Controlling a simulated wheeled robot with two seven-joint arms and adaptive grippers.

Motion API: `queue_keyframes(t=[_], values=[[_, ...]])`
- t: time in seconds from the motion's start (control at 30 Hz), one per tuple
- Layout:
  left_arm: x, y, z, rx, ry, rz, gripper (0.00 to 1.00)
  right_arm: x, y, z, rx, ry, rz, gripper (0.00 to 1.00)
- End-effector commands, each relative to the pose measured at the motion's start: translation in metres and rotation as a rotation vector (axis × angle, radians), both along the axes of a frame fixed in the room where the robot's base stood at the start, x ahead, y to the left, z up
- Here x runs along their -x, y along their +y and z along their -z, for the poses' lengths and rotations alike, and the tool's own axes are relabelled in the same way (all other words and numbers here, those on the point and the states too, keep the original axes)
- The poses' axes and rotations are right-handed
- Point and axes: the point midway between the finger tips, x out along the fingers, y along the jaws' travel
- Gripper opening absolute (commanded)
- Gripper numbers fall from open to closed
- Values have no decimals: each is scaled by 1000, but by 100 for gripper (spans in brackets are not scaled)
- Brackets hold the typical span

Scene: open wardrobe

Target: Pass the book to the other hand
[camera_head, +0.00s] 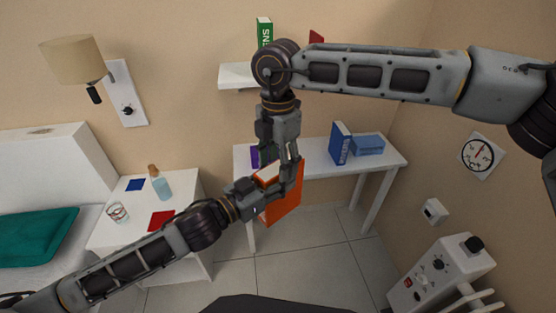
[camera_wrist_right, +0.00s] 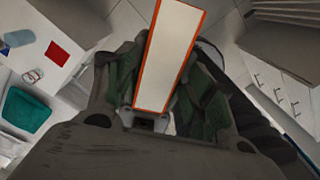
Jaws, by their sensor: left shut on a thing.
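The orange book (camera_head: 285,207), with white page edges, hangs in the air in front of the desk in the head view. My left gripper (camera_head: 268,194) reaches it from the left and is shut on it. My right gripper (camera_head: 291,168) points down at the book's upper part from above. In the right wrist view the book (camera_wrist_right: 170,55) stands edge-on between the green-padded fingers of my right gripper (camera_wrist_right: 165,90). The fingers lie close on both sides; I cannot tell whether both press on it. The fingertips partly hide the book in the head view.
A white desk (camera_head: 318,166) behind holds blue books (camera_head: 340,143) and a purple item. A wall shelf (camera_head: 236,76) carries a green book (camera_head: 264,32). A white bedside table (camera_head: 190,187) stands left, with a bottle (camera_head: 161,187) and a glass (camera_head: 117,212). The floor below is clear.

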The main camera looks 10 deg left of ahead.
Motion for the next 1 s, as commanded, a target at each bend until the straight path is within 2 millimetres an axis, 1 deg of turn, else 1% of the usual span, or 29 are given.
queue_keyframes(t=[0.03,0.3,0.37,0.4,0.57,0.87,1.0], values=[[0,0,-1,1,-3,1,0,0,0,0,0,0,0,43],[0,0,-1,1,-3,1,0,0,0,0,0,0,0,9],[0,0,-1,1,-3,1,0,0,0,0,0,0,0,2],[0,0,-1,1,-3,1,45,0,0,-1,-1,-1,0,2],[0,0,-1,1,-2,0,65,0,0,-1,-1,-1,0,2],[0,0,0,0,0,0,65,0,0,-1,-1,-1,0,2],[0,1,6,-6,4,1,65,0,0,-1,-1,-1,0,2]])
